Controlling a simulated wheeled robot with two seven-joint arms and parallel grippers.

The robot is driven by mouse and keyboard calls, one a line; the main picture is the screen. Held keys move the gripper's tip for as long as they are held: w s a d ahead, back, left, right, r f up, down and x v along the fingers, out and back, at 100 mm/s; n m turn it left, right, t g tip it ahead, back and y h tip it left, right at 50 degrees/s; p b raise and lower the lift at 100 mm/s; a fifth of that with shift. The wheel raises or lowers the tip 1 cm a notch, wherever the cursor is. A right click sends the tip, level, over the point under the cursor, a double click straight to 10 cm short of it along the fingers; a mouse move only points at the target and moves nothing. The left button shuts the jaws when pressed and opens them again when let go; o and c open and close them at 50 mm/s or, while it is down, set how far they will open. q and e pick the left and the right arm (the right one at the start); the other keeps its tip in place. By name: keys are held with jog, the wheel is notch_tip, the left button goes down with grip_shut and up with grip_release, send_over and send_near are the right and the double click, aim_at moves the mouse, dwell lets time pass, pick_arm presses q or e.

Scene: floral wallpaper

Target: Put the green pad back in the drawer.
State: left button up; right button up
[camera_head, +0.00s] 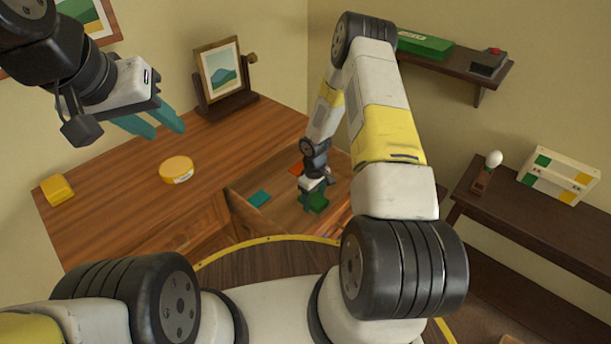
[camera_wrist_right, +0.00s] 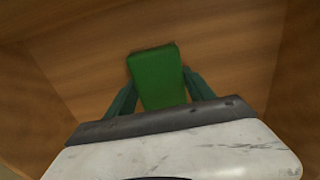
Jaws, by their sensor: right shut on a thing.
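The green pad (camera_wrist_right: 157,75) is between the two fingers of my right gripper (camera_wrist_right: 158,92) in the right wrist view. My right gripper is shut on it. In the head view, the green pad (camera_head: 318,204) shows below my right gripper (camera_head: 309,192), over the inside of the open drawer (camera_head: 284,214). Whether the pad touches the drawer floor, I cannot tell. My left gripper (camera_head: 155,122) is up over the desk top at the left, with its two teal fingers apart and nothing between them.
In the drawer lie a teal pad (camera_head: 259,198) and a red-orange item (camera_head: 297,168). The desk top holds a round yellow tin (camera_head: 176,170), a yellow block (camera_head: 57,190) and a framed picture (camera_head: 221,72). A side shelf (camera_head: 540,220) stands at the right.

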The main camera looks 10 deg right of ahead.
jog(key=shift+f, duration=0.25)
jog(key=o, duration=1.4)
jog(key=shift+r, duration=0.1)
notch_tip(320, 180, up, 12)
notch_tip(320, 180, up, 13)
jog(key=m+t, duration=0.1)
send_over(314, 197)
jog(key=s+r+m+t, duration=0.2)
jog(key=s+r, duration=0.4)
jog(key=r, duration=0.7)
jog(key=s+r+m+t, duration=0.1)
jog(key=s+r, duration=0.3)
jog(key=s, duration=0.2)
jog(key=s+a+r+m+t+y, duration=0.1)
jog(key=s+r, duration=0.4)
jog(key=s, duration=0.1)
jog(key=s+a+r+m+t+y, duration=0.1)
jog(key=s+r+m, duration=0.1)
jog(key=s+r, duration=0.2)
jog(key=shift+s+a+r, duration=0.1)
jog(key=shift+s, duration=0.6)
jog(key=shift+s+a+r, duration=0.1)
jog(key=shift+s, duration=0.55)
